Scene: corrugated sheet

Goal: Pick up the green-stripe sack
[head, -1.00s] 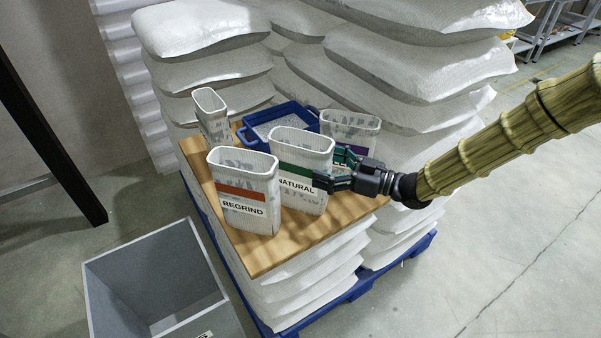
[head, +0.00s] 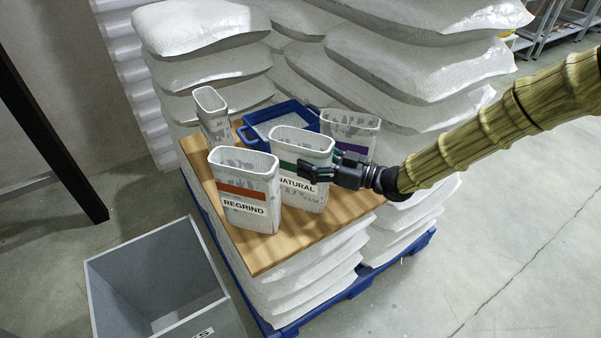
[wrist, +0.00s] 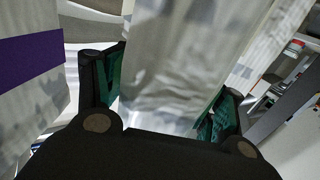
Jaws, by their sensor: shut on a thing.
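The green-stripe sack (head: 304,145) is a white open-topped sack labelled NATURAL. It stands upright on the wooden board (head: 262,259) in the head view. My gripper (head: 321,170) reaches it from the right, its fingers on either side of the sack at the height of the green stripe, covering part of the stripe and label. In the wrist view the sack's pale wall (wrist: 172,70) fills the middle between the green-padded fingers, and my gripper (wrist: 168,105) is shut on it. I cannot see whether the sack's bottom touches the board.
The orange-stripe REGRIND sack (head: 245,190) stands close at the left, a purple-stripe sack (head: 352,124) behind at the right, another sack (head: 211,113) at the back left. A blue tray (head: 253,140) lies behind. A grey bin (head: 105,285) is on the floor. Stacked bags rise behind.

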